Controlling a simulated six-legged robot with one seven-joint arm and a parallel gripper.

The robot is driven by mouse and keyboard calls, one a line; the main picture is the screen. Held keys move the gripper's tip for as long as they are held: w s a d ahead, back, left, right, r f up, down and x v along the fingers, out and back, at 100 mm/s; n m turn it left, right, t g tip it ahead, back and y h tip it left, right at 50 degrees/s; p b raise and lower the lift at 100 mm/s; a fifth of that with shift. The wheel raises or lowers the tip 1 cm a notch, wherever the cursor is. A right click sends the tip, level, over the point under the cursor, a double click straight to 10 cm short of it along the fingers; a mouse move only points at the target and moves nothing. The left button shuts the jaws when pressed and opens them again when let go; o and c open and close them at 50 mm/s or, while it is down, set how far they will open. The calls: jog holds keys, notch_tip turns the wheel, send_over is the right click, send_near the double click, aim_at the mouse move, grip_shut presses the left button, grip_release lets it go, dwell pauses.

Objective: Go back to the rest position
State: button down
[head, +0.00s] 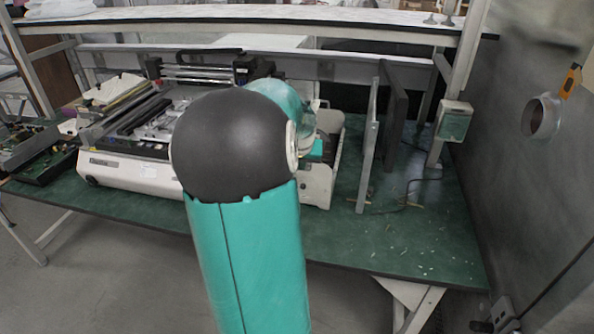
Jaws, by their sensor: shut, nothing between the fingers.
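My arm rises through the middle of the head view, with a teal link and a large dark rounded joint. Further teal parts of my arm show just behind that joint, to its right. My gripper cannot be made out; the arm's own joint covers that area. No held object shows.
A green-topped workbench (430,235) spans the view. A white machine (125,172) stands on it at left, partly behind my arm. Upright panels (369,150) stand right of the arm. A shelf (380,22) runs above. A grey wall (520,190) closes the right side.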

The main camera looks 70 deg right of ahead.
jog(key=shift+w+a+r, duration=0.1)
jog(key=shift+a+r, duration=0.15)
jog(key=shift+r, duration=0.05)
dwell(0.5)
jog(key=w+a+r+n+t+y, duration=0.1)
jog(key=w+a+r+n, duration=0.1)
jog(key=w+a, duration=0.5)
jog(key=w+a+r+n+t+y, duration=0.1)
jog(key=w+a+r+n, duration=0.15)
jog(key=a, duration=0.85)
jog(key=w+a+r+n+t+y, duration=0.1)
jog(key=w+a+r+n, duration=0.1)
jog(key=w+a, duration=0.5)
jog(key=s+a+n+y, duration=0.1)
jog(key=s+a+n, duration=0.3)
jog(key=a, duration=1)
jog(key=s+a+n+y, duration=0.1)
jog(key=s+a+n, duration=0.3)
jog(key=a, duration=1)
jog(key=shift+s+a+r+t, duration=0.3)
jog(key=shift+s+t, duration=0.1)
jog(key=shift+s, duration=0.3)
